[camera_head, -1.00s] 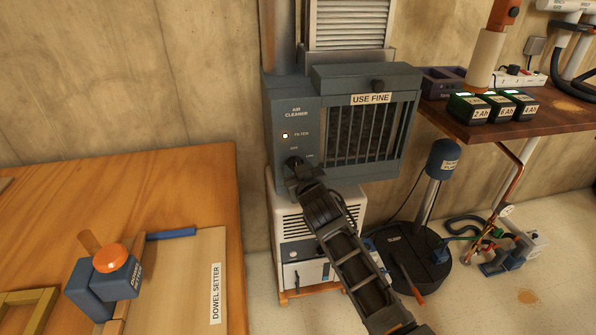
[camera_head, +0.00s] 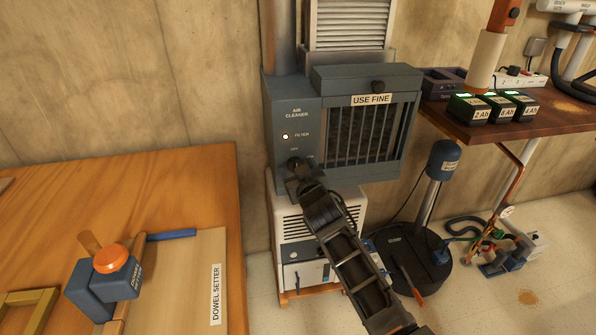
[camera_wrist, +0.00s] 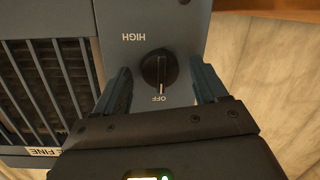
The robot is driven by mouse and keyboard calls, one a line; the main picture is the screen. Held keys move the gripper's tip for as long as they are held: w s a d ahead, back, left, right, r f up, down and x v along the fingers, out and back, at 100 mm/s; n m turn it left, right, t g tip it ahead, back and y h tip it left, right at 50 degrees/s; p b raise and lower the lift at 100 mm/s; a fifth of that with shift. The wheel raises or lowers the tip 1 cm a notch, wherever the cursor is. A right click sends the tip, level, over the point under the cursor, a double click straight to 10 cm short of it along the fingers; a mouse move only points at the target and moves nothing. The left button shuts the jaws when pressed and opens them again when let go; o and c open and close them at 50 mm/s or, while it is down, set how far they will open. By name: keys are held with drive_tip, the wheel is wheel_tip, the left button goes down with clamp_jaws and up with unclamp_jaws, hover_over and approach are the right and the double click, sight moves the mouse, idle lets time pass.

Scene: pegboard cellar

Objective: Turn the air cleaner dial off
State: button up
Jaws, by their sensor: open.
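The air cleaner (camera_head: 345,75) is a blue-grey box on the wall with a grille and a "USE FINE" label. Its black round dial (camera_head: 294,163) sits low on the left panel. In the wrist view the panel appears upside down, and the dial (camera_wrist: 160,67) has a white pointer line directed at the "OFF" mark (camera_wrist: 160,98). "HIGH" (camera_wrist: 147,37) is printed off to the side. My gripper (camera_head: 297,184) is open just in front of and below the dial. In the wrist view its fingers flank the dial with visible gaps on both sides.
A white cabinet (camera_head: 285,228) stands under the air cleaner. A wooden workbench (camera_head: 190,180) with the dowel setter is at left. A shelf (camera_head: 510,120) with batteries is at right.

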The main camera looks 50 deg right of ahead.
drive_tip(key=v, duration=0.7)
drive_tip(key=shift+s+a, duration=0.2)
drive_tip(key=shift+s, duration=0.15)
drive_tip(key=s+a+f+n+t+y+p, duration=0.1)
drive_tip(key=s+a+n+y, duration=0.1)
drive_tip(key=s+a, duration=0.6)
drive_tip(key=s+a+f+n+y+p, duration=0.1)
drive_tip(key=s+a+f+y, duration=0.3)
drive_tip(key=s, duration=0.7)
drive_tip(key=s+a+r+y+p, duration=0.1)
drive_tip(key=s+a+r, duration=0.3)
drive_tip(key=s+r, duration=0.4)
drive_tip(key=s+a+r+y+p, duration=0.1)
drive_tip(key=s+a+r, duration=0.4)
drive_tip(key=s, duration=0.7)
wheel_tip(320, 180, up, 3)
drive_tip(key=shift+s+a+f+n, duration=0.15)
drive_tip(key=shift+s+a+n, duration=0.1)
drive_tip(key=shift+a+n, duration=0.1)
